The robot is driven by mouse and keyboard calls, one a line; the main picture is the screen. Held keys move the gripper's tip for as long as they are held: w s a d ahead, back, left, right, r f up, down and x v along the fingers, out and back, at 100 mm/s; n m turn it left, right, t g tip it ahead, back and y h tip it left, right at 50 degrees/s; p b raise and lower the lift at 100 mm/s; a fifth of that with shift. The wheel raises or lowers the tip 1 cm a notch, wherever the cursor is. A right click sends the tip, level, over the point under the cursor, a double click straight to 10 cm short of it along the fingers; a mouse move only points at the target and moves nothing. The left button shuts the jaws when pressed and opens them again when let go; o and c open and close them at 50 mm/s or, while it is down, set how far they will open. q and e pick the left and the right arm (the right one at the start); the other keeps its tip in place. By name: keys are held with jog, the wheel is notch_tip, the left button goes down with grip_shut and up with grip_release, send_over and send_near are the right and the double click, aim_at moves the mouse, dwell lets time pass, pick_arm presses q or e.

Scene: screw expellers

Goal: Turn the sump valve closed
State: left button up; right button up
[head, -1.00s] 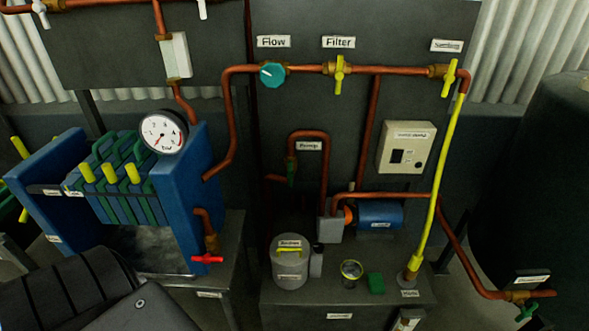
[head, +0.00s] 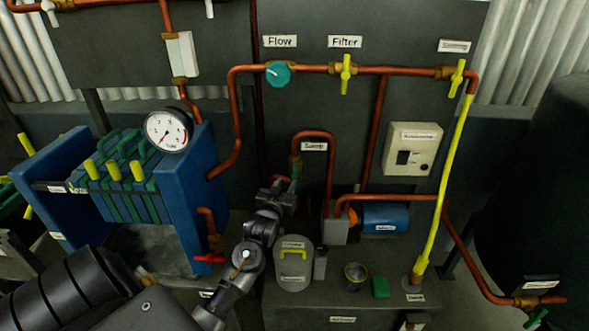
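The sump valve (head: 295,169) has a small green handle on a copper pipe, just left of the label reading "Sump" (head: 314,146). The handle's upper part shows and looks upright; its lower part is hidden by my gripper. My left gripper (head: 283,190) is at the lower end of this handle, reaching up from the lower left. Its fingertips are small and dark, so I cannot tell whether they touch or grip the handle. My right gripper is not in view.
A grey lidded pot (head: 293,264) stands just right of my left forearm. A red-handled tap (head: 209,258) and the blue filter press (head: 188,185) are to its left. A blue pump (head: 384,217) and copper pipes lie to the right of the valve.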

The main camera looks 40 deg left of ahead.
aim_at(294, 169)
pick_arm(q)
jog(key=x, duration=1)
jog(key=shift+w+p, duration=0.15)
jog(key=shift+p, duration=0.15)
grip_shut()
